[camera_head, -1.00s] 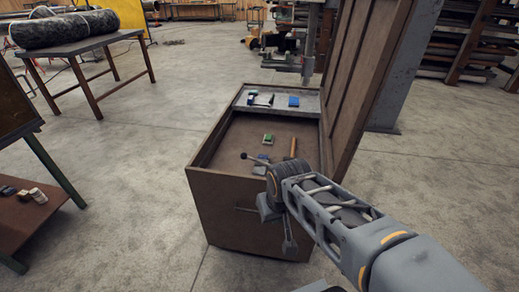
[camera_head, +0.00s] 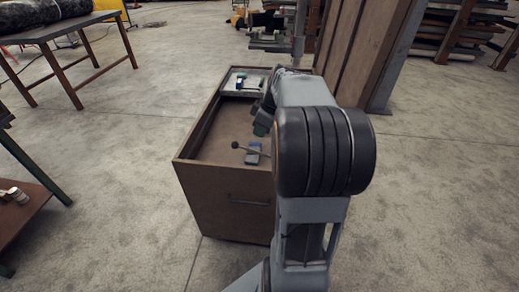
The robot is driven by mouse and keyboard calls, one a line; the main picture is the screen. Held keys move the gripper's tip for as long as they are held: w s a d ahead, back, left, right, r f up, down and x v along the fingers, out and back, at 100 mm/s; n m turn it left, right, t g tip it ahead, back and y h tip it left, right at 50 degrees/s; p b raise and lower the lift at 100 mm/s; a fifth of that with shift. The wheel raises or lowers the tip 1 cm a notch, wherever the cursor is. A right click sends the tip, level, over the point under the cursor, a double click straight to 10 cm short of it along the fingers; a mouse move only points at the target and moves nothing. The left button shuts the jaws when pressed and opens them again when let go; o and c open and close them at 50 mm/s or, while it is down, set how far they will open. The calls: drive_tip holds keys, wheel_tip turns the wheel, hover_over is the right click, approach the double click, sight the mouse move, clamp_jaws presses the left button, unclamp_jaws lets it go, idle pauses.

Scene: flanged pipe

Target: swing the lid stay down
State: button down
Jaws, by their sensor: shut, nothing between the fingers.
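A thin rod with a dark ball end (camera_head: 236,145) crosses the chest's near right part. It may be the lid stay, but its other end is hidden behind my arm. My arm rises in front of the chest's right side, and its dark wrist part is over the chest. My gripper's fingers are hidden behind the arm, so I cannot see whether they touch anything.
A grey tray (camera_head: 231,86) with small items lies in the chest's far end, and a blue-grey block (camera_head: 252,153) lies near the rod. A table (camera_head: 62,32) stands far left and a brown bench (camera_head: 22,218) near left. The floor between is clear.

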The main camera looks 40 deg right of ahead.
drive_tip(key=d+n, duration=0.2)
drive_tip(key=d, duration=0.4)
drive_tip(key=b, duration=0.1)
approach(261, 153)
drive_tip(key=shift+t, duration=0.3)
drive_tip(key=x, duration=0.2)
drive_tip(key=a+x, duration=0.1)
drive_tip(key=x, duration=0.2)
drive_tip(key=shift+w, duration=0.25)
drive_tip(key=shift+x, duration=1)
drive_tip(key=shift+d, duration=0.15)
